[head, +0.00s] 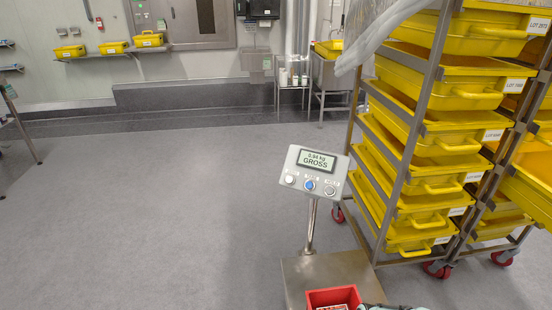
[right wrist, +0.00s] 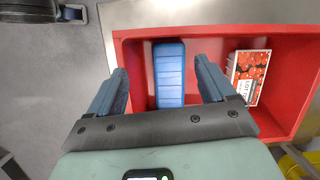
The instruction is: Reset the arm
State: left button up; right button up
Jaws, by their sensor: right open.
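My right gripper (right wrist: 161,66) is open in the right wrist view, its two blue-grey fingers spread apart. It is over a red bin (right wrist: 215,36). A ridged blue block (right wrist: 170,78) lies in the bin and shows between the fingers; I cannot tell the height gap, and no finger visibly touches it. A small carton (right wrist: 249,77) with a red fruit print lies at the bin's right side. In the head view the red bin (head: 331,294) stands on a steel scale platform (head: 297,283) at the bottom edge. My left gripper is not in view.
The floor (head: 160,210) to the left is clear.

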jog(key=s+a+r+n+p, duration=0.3)
jog(key=s+p, duration=0.3)
jog(key=s, duration=0.3)
jog(key=s+a+r+n+p, duration=0.3)
jog(key=s+r+n+p, duration=0.2)
jog(key=s, duration=0.4)
jog(key=s+a+r+n+p, duration=0.3)
jog(key=s+r+p, duration=0.3)
jog(key=s+p, duration=0.2)
jog(key=shift+s+n+g+y+p, duration=0.3)
jog(key=shift+s+n+p, duration=0.1)
jog(key=shift+s, duration=0.25)
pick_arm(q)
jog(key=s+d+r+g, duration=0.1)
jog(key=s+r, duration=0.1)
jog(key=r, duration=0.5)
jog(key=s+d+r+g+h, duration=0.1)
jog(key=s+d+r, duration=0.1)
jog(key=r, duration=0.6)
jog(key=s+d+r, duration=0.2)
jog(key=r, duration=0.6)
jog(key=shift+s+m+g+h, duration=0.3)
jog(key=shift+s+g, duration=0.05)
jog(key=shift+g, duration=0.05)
pick_arm(e)
jog(key=shift+s+f, duration=0.1)
jog(key=shift+c, duration=0.3)
